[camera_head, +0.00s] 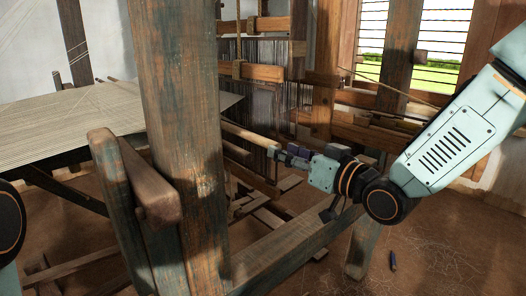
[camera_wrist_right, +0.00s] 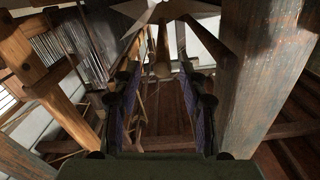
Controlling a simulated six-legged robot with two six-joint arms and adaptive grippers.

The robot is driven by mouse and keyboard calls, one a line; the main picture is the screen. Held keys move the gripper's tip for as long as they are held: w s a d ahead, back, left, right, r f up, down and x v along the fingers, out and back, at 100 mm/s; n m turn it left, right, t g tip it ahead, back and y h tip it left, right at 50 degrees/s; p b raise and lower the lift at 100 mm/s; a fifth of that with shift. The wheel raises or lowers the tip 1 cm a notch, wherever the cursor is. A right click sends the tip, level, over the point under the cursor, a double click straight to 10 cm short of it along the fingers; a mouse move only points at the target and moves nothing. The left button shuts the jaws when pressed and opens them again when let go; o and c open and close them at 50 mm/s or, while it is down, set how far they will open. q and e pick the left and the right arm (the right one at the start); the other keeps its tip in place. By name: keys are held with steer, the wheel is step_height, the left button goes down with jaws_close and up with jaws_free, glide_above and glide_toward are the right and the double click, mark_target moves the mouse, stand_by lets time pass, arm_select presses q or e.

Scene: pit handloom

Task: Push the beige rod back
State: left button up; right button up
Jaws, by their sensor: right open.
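The beige rod (camera_head: 248,135) juts out to the right from behind the thick wooden post, and its near part is hidden by that post. Its right end is at the fingertips of my right gripper (camera_head: 279,153). In the right wrist view, my right gripper (camera_wrist_right: 160,75) has its two fingers apart, with a pale rod end (camera_wrist_right: 162,69) showing between their tips. I cannot tell whether the fingers touch the rod. My left gripper is not in view.
A thick worn post (camera_head: 185,130) stands in front of the loom. Pale stretched cloth (camera_head: 75,115) lies to the left. A wooden beam (camera_head: 290,245) runs below my right gripper.

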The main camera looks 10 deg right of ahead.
mark_target(263, 141)
steer(key=shift+r+b+x, duration=0.2)
steer(key=shift+b+x, duration=0.3)
steer(key=shift+x, duration=3.4)
steer(key=shift+s+a, duration=0.15)
steer(key=shift+c, duration=0.4)
steer(key=shift+c, duration=0.7)
jaws_close()
